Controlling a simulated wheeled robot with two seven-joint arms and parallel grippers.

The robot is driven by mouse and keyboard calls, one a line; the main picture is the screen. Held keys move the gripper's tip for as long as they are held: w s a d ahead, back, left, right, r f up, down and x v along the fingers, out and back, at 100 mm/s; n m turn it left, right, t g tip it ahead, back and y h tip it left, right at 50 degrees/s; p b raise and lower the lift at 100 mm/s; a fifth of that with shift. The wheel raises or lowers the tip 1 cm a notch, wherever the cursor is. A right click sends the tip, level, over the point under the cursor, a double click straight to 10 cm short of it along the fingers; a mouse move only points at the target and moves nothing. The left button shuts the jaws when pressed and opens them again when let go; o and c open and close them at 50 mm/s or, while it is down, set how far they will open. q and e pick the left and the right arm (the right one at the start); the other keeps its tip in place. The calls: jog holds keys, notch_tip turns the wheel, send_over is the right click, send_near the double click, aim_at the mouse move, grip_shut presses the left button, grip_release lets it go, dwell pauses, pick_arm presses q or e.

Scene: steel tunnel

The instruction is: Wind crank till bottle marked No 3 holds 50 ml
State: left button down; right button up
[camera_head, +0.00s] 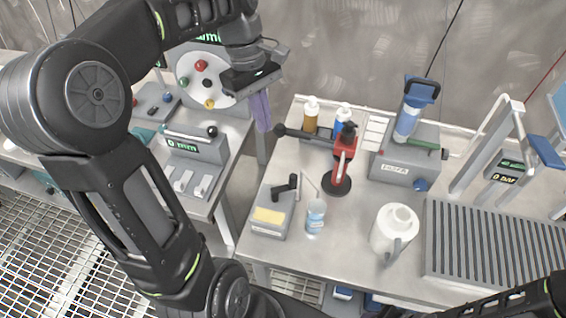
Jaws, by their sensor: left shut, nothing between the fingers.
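A grey box (264,230) with a yellow panel stands near the front left of the steel bench. A black crank (286,187) sits on top of it. A thin pale spout leans from beside the box toward a small clear bottle (316,217) with a blue-and-white label. The label is too small to read, so I cannot tell if it says No 3, nor the liquid level. My left gripper (254,80) is high at the upper middle, shut and empty, well away from the crank. My right gripper is out of view; dark links of mine show at the lower right.
A red tool on a black stand (336,184), a white jug (396,232), a grey box with a blue cylinder (404,165) and a slatted grate (482,245) share the bench. A purple cloth (262,112) hangs near my left gripper. Another bench stands left, beyond a gap.

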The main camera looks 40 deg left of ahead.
pick_arm(q)
jog(key=shift+f, duration=0.1)
dwell(0.3)
jog(key=p, duration=0.2)
send_near(284, 188)
notch_tip(284, 188, down, 5)
jog(key=w, duration=0.2)
jog(key=shift+d+f, duration=0.1)
jog(key=shift+d, duration=0.25)
